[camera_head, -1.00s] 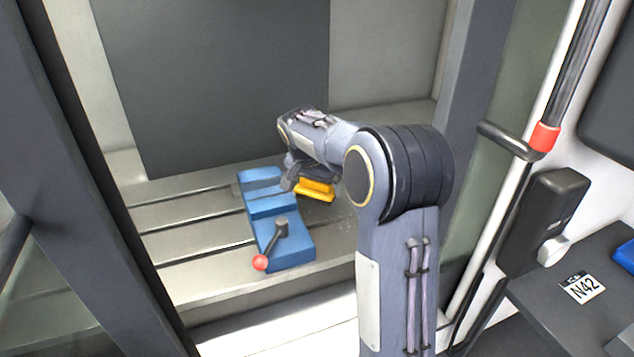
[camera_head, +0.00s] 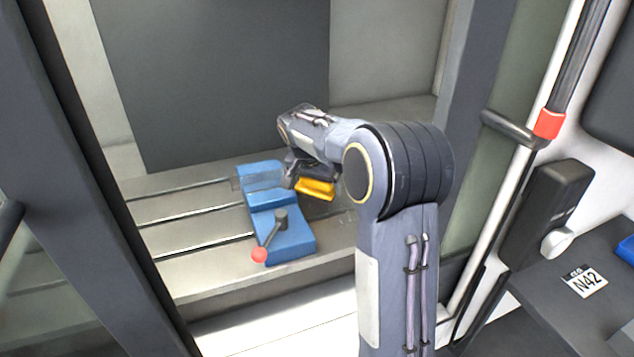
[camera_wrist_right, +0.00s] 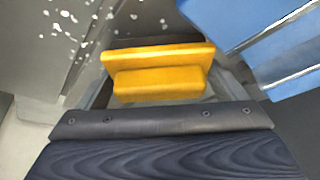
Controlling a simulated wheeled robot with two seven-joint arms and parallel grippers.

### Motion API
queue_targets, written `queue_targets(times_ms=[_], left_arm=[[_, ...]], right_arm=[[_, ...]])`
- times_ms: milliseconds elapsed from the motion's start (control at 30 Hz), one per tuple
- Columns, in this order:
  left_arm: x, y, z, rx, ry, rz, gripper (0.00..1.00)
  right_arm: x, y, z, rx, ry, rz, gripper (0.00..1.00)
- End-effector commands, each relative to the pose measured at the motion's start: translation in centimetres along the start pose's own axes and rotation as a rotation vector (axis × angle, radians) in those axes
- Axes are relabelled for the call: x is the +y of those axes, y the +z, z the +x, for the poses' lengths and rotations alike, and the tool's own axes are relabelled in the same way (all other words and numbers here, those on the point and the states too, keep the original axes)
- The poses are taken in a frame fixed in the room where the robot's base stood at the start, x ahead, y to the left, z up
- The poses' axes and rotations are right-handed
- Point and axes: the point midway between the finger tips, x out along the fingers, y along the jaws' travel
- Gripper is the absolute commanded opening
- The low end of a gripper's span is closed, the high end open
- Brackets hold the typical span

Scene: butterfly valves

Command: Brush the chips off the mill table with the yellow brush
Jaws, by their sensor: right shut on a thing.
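The yellow brush (camera_head: 316,189) is held in my right gripper (camera_head: 302,180), just right of the blue vise on the mill table (camera_head: 190,210). In the right wrist view the brush (camera_wrist_right: 158,70) lies across the shut jaws of my right gripper (camera_wrist_right: 158,88). Pale chips (camera_wrist_right: 65,30) lie scattered on the table at the upper left of the wrist view. A few faint chips (camera_head: 347,217) show right of the vise in the head view. Whether the brush touches the table I cannot tell. My left gripper is not in view.
The blue vise (camera_head: 290,240) stands on the slotted table, with a red-knobbed handle (camera_head: 259,255) toward the front. It is close beside the brush in the wrist view (camera_wrist_right: 275,40). A door frame (camera_head: 85,170) bounds the left side. The table left of the vise is open.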

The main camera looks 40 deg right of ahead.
Motion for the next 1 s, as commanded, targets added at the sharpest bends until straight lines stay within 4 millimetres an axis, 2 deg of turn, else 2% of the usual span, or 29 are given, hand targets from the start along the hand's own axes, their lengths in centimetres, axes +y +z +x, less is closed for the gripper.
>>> queue_targets(times_ms=[800,1000], left_arm=[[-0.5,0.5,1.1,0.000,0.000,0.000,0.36],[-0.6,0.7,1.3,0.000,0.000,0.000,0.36]], right_arm=[[0.0,0.7,1.6,0.000,0.000,0.000,0.72],[0.5,1.1,1.4,0.000,-0.001,0.002,0.72]])
